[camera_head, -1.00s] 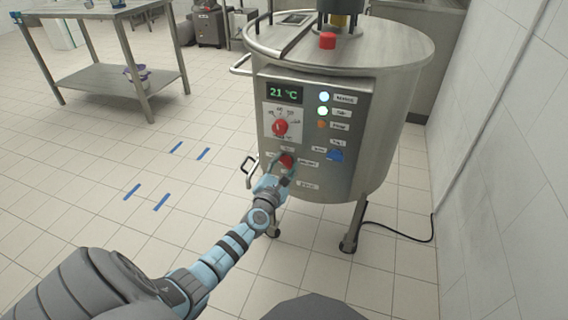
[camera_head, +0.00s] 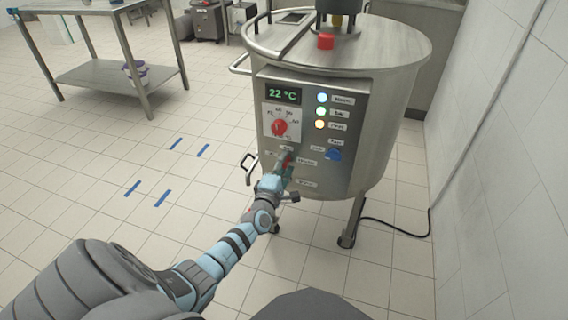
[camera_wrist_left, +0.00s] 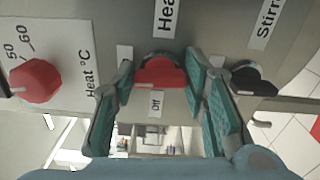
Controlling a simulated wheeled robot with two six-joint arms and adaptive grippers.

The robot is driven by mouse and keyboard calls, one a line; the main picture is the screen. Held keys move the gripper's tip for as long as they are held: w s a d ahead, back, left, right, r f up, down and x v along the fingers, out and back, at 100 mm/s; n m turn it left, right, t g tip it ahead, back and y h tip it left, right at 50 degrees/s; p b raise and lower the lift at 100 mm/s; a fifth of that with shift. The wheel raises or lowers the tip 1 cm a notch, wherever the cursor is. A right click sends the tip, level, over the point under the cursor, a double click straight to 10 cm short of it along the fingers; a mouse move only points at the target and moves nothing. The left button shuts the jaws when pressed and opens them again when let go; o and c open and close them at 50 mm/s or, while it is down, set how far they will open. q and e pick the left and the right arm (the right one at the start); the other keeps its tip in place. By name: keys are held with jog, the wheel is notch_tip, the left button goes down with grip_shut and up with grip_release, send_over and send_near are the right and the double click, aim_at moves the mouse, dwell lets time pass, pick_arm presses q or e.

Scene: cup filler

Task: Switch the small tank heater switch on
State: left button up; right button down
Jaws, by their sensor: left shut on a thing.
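The small tank (camera_head: 385,110) is a steel vessel with a grey control panel on its front. Its red heater switch (camera_head: 288,159) is low on the panel, partly hidden by my left gripper (camera_head: 283,168). In the left wrist view, the red switch (camera_wrist_left: 160,72) sits between the teal fingers of my left gripper, which is shut on it; an "Off" label shows below it. The third indicator light (camera_head: 320,125) glows bright yellowish, under two other lit lamps. The display (camera_head: 283,95) reads 22 °C. My right gripper is not in view.
A black cable (camera_head: 395,233) runs along the floor to the white wall. A steel table (camera_head: 100,75) stands at the back left.

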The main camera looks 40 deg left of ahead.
pick_arm(q)
jog(key=shift+f+m, duration=0.1)
jog(key=shift+m, duration=0.5)
jog(key=o, duration=1.2)
jog(key=shift+c, duration=0.2)
jog(key=shift+s, duration=0.15)
jog(key=v, duration=1.1)
jog(key=shift+s+d, duration=0.2)
jog(key=shift+s, duration=0.15)
